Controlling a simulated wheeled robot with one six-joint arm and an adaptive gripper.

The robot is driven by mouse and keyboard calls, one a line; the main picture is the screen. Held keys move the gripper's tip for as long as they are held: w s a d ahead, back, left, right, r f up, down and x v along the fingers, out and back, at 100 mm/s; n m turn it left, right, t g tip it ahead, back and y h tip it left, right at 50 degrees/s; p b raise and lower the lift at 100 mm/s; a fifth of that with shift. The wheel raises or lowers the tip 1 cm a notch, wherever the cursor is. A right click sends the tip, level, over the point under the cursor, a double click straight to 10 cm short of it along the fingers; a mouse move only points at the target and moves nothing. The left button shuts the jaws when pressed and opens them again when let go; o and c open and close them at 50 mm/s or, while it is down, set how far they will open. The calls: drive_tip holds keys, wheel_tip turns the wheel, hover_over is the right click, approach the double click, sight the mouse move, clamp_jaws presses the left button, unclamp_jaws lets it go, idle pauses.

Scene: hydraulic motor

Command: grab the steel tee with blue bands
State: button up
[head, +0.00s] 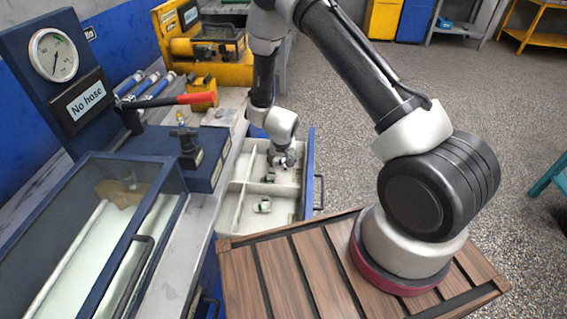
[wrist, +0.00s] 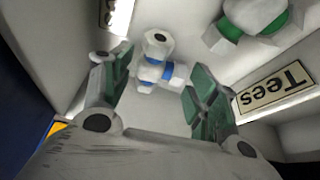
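The steel tee with blue bands (wrist: 151,74) lies on the pale drawer floor, beyond and between my fingertips in the wrist view. My gripper (wrist: 158,78) is open, with its green-padded fingers spread to either side of the tee. I see no clear contact between pads and tee.
A "Tees" label (wrist: 273,90) is on the drawer's inner wall. Small fittings (head: 264,206) lie in the nearer compartment. Drawer walls and dividers stand close around my gripper.

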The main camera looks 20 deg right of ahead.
drive_tip(key=c, duration=0.7)
drive_tip(key=shift+r, duration=0.1)
drive_tip(key=shift+c, duration=0.3)
